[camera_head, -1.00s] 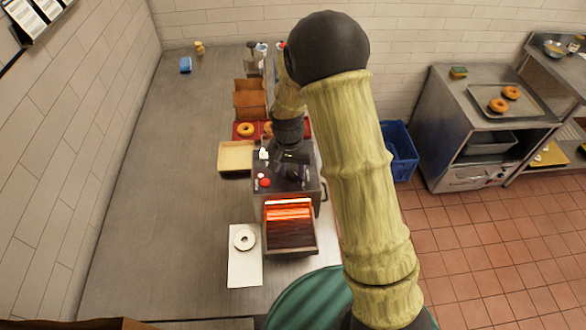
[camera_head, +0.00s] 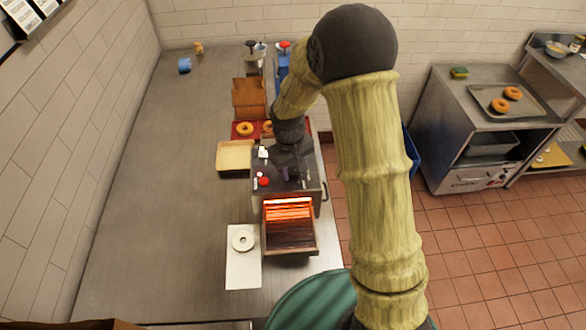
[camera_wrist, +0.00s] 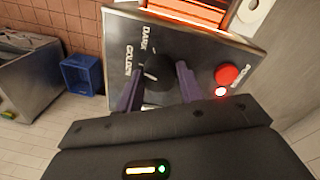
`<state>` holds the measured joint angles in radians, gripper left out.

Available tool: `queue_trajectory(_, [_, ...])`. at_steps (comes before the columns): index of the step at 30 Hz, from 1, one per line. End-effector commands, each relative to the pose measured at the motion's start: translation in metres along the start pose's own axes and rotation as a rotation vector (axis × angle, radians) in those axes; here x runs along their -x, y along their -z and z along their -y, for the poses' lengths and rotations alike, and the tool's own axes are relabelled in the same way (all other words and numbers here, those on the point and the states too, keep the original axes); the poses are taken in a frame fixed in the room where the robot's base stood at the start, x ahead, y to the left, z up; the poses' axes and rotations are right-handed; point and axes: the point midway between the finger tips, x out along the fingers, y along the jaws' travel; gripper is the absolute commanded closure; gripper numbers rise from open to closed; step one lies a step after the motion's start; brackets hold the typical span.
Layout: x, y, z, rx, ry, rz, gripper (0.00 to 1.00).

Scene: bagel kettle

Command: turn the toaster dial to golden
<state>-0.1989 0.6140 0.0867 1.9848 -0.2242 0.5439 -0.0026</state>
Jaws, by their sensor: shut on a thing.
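The toaster (camera_head: 283,178) stands on the steel counter, its front opening glowing orange. In the wrist view its metal panel (camera_wrist: 200,45) shows a black dial (camera_wrist: 158,66) with the words DARK and GOLDEN printed beside it. My gripper (camera_wrist: 157,72) is at the panel with its two purple fingers on either side of the dial, shut on it. The dial is partly hidden between the fingers, and I cannot tell which word its pointer faces. A red power button (camera_wrist: 226,75) with a lit lamp (camera_wrist: 220,91) sits right of the dial. In the head view my arm partly covers the toaster's top.
A white board (camera_head: 243,273) with a pale bagel (camera_head: 243,239) lies front left of the toaster. A tan tray (camera_head: 234,158) and a red tray with bagels (camera_head: 244,129) are behind it. A blue bin (camera_wrist: 82,75) stands on the floor.

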Motion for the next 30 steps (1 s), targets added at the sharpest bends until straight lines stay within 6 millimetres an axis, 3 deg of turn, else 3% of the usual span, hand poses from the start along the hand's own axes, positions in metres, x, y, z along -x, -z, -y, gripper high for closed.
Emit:
queue_trajectory(12, [0.0012, 0.0007, -0.0011, 0.230, -0.002, -0.020, 0.86])
queue_trajectory(28, [0.0015, 0.0011, -0.0009, 0.260, -0.002, -0.023, 0.86])
queue_trajectory(29, [0.0015, 0.0011, -0.0009, 0.260, -0.002, -0.023, 0.57])
queue_trajectory(30, [0.0014, 0.0011, -0.0009, 0.259, -0.002, -0.023, 0.49])
